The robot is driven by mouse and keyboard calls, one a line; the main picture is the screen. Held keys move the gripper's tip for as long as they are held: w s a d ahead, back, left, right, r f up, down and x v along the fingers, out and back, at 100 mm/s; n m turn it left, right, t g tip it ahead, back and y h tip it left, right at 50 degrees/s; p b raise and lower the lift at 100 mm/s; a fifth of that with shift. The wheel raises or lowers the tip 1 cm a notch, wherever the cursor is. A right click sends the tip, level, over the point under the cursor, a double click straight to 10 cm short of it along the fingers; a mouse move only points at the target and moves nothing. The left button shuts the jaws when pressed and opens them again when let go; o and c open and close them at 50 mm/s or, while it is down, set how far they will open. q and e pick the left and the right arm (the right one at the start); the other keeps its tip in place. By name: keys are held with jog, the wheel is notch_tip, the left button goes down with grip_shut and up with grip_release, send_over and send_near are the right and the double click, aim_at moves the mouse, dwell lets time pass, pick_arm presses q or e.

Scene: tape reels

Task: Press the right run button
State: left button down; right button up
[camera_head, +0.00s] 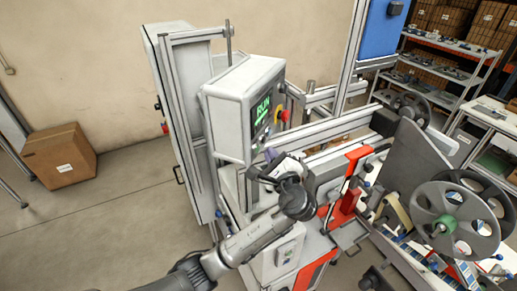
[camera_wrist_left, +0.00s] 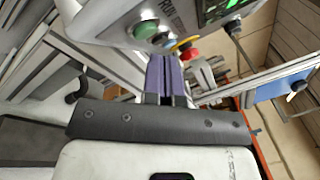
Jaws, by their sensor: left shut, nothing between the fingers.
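A white control box (camera_head: 232,105) hangs on the machine frame, with a lit green RUN screen (camera_head: 261,108) on its face. The left wrist view shows its underside edge with a green button (camera_wrist_left: 147,30), a blue-grey button (camera_wrist_left: 168,42) and a red-and-yellow stop knob (camera_wrist_left: 187,48). The stop knob also shows in the head view (camera_head: 283,115). My left gripper (camera_head: 270,155) is just below the box, its purple fingers (camera_wrist_left: 165,62) shut and empty, tips near the buttons. I cannot tell whether they touch. My right gripper is not in view.
Machine rails and a red bracket (camera_head: 348,200) lie right of my left gripper. A grey reel (camera_head: 455,222) stands further right. A smaller white panel (camera_head: 289,250) sits below my forearm. A cardboard box (camera_head: 60,160) is on the floor at left, with open floor beside it.

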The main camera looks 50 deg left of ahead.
pick_arm(q)
jog(key=shift+d, duration=0.15)
jog(key=d, duration=0.1)
jog(key=w+d, duration=0.1)
jog(key=d, duration=0.1)
jog(key=w+d, duration=0.1)
jog(key=shift+d+p, duration=0.2)
jog(key=shift+p, duration=0.15)
dwell(0.3)
dwell(0.4)
